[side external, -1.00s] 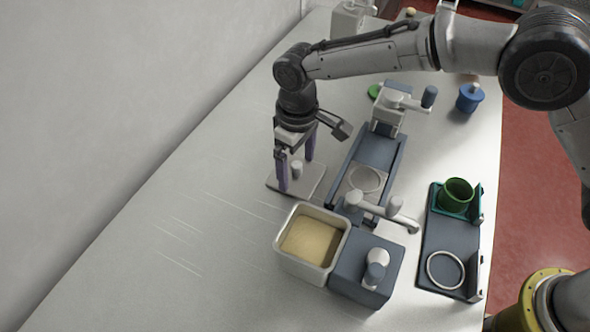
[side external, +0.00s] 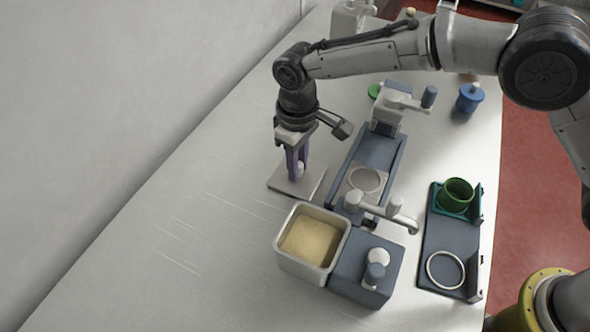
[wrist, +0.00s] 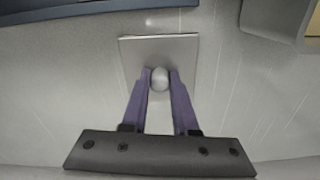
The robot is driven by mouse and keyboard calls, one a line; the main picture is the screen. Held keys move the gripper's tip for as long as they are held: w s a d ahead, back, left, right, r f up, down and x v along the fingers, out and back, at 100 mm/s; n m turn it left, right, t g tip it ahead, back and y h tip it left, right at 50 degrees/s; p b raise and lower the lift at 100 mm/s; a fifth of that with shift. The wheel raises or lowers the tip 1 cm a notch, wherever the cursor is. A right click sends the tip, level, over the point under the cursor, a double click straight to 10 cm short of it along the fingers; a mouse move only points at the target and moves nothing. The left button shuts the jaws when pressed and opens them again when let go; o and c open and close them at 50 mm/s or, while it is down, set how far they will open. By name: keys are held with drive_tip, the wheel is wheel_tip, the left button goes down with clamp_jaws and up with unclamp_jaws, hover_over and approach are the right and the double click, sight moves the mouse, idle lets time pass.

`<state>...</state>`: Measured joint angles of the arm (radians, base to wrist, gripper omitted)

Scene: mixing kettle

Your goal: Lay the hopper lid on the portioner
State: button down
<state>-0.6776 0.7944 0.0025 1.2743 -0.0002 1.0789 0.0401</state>
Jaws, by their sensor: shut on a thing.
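The hopper lid (side external: 284,184) is a flat grey square plate with a light round knob, lying flat on the table to the left of the blue-grey portioner unit. In the wrist view the lid (wrist: 184,50) shows with its knob (wrist: 160,79) between my two purple fingers. My gripper (side external: 298,172) is shut on the knob, pointing straight down. The portioner (side external: 366,280) is a blue-grey block with an open square hopper (side external: 283,264) at its left, holding pale yellow batter. The hopper's top is uncovered.
A blue-grey stand with a white ring plate (side external: 365,180) is right of the lid. A tray with a green cup (side external: 457,192) and a white ring (side external: 445,270) is farther right. A blue pot (side external: 469,98) stands at the back. The table left of the hopper is clear.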

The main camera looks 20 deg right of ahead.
drive_tip(key=shift+r, duration=2.45)
drive_tip(key=shift+a, duration=0.1)
drive_tip(key=s+a+r, duration=0.3)
drive_tip(key=s+r, duration=0.8)
drive_tip(key=s, duration=0.6)
drive_tip(key=shift+w+a+f, duration=0.1)
drive_tip(key=shift+w+f, duration=0.05)
drive_tip(key=shift+f, duration=1.05)
drive_tip(key=shift+w+a+f, duration=0.1)
drive_tip(key=shift+f, duration=1.05)
drive_tip(key=shift+f, duration=0.4)
drive_tip(key=shift+f, duration=1.05)
drive_tip(key=shift+f, duration=0.1)
